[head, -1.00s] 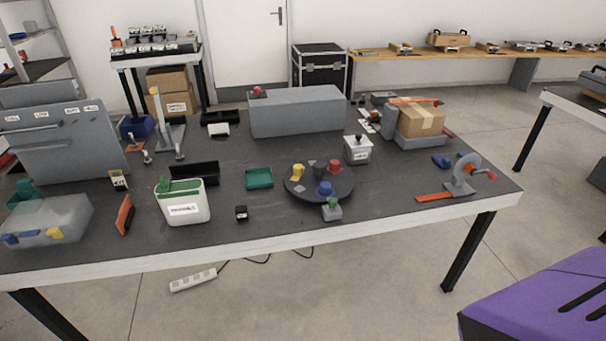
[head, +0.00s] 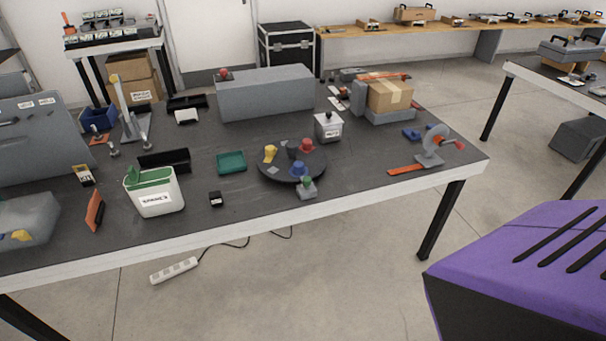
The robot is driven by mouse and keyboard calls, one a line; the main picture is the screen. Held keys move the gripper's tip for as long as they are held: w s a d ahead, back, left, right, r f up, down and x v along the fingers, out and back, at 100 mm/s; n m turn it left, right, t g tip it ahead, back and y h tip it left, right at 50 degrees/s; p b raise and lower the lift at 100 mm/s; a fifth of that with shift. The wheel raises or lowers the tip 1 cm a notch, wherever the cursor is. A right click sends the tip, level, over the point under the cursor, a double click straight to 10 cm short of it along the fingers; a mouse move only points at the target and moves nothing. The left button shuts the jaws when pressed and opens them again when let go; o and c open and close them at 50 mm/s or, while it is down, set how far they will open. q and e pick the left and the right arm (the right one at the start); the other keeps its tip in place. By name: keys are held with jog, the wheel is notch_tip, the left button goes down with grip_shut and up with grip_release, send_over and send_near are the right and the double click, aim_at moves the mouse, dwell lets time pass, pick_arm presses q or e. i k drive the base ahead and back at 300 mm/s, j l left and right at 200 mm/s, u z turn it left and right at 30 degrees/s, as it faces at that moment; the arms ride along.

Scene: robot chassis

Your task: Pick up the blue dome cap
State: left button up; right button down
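A blue dome-shaped cap (head: 298,169) sits near the front of a round black turntable (head: 268,177) on the dark table. A red cap (head: 306,146) stands behind it and a yellow piece (head: 270,153) to its left on the same turntable. A dark grey piece is among them, partly hidden. Another small blue object (head: 411,134) lies at the right of the table; its exact shape is too small to tell. Neither of my grippers is in view.
A small grey stand with a green top (head: 307,188) is just in front of the turntable. A white box (head: 328,126) stands behind it, a green tray (head: 231,162) to its left.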

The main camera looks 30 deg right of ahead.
aim_at(298, 165)
jog(key=i+j, duration=0.25)
jog(key=i, duration=0.15)
jog(key=i+j+z, duration=0.65)
jog(key=i+j, duration=0.1)
jog(key=j, duration=0.05)
